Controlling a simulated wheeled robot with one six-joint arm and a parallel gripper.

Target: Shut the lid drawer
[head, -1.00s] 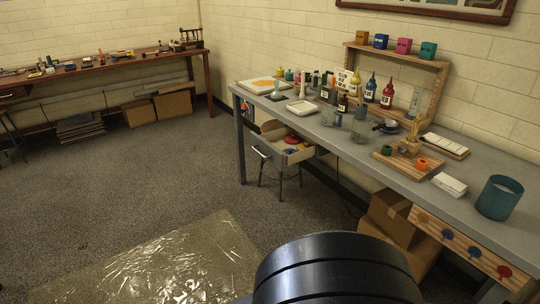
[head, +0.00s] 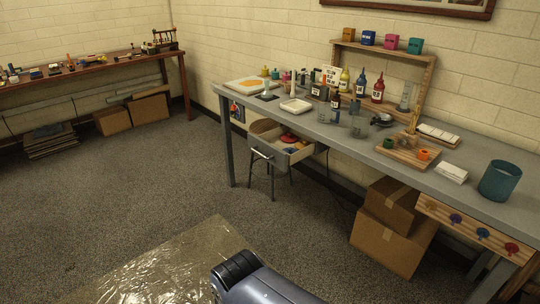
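The lid drawer (head: 268,152) is pulled out under the grey table, with its front and handle toward the floor side. Red, blue and other small coloured lids (head: 289,138) lie inside it. My gripper is not in view. A part of my own arm shows at the bottom middle, well short of the drawer, with floor between them.
The grey table (head: 470,186) carries bottles, trays and a teal bin (head: 500,180). A stool (head: 272,180) stands under the drawer. Cardboard boxes (head: 385,245) sit under the table at right. A shiny plastic sheet (head: 165,268) lies on the open floor.

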